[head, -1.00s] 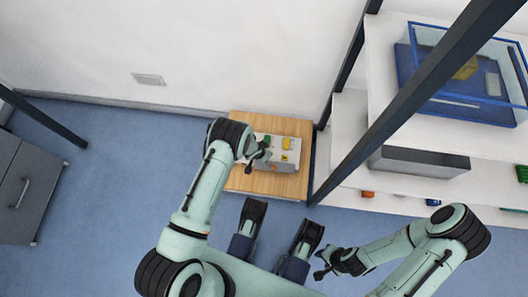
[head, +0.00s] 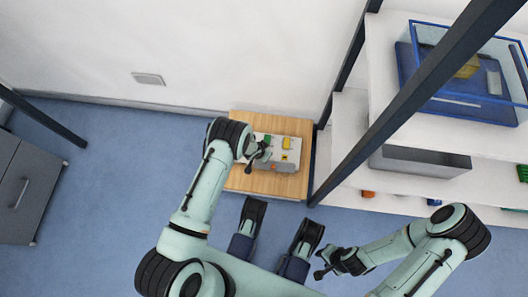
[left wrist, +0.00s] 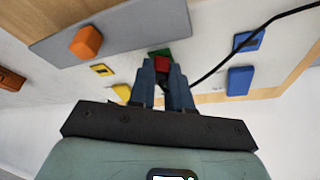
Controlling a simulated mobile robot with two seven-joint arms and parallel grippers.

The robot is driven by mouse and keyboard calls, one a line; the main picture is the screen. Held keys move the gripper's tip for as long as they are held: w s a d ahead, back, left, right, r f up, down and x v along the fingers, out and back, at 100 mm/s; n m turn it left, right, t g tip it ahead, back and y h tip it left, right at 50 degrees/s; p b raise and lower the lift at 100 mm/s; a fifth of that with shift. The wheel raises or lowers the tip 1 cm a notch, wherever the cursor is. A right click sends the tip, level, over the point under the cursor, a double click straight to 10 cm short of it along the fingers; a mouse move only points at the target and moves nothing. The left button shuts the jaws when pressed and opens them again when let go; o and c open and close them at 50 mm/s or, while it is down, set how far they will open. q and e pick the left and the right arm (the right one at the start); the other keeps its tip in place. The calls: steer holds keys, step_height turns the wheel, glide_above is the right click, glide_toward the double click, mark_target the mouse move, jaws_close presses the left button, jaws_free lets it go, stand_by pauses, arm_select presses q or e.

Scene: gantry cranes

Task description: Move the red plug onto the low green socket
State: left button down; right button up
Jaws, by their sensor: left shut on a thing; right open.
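My left gripper (left wrist: 162,80) is shut on the red plug (left wrist: 162,63), which shows between its fingertips in the left wrist view. A green socket (left wrist: 160,51) shows right behind the plug; I cannot tell whether they touch. In the head view my left gripper (head: 262,153) is at the pale socket box (head: 291,156) on a wooden table, and hides part of it. The red plug cannot be made out there. A green piece (head: 267,140) sits on the box. My right gripper (head: 323,264) is open and empty, low over the floor, well away from the box.
The wooden table (head: 240,181) stands against the wall, beside a shelf (head: 345,130). In the left wrist view, an orange block (left wrist: 86,41), a yellow piece (left wrist: 122,92) and blue pieces (left wrist: 240,80) flank the gripper. A dark cable (left wrist: 228,57) passes at right.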

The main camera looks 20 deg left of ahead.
arm_select(q)
steer(key=c, duration=0.5)
jaws_free()
steer(key=shift+r, duration=0.1)
steer(key=shift+r+p, duration=2.4)
steer(key=shift+r, duration=1)
steer(key=shift+r, duration=0.1)
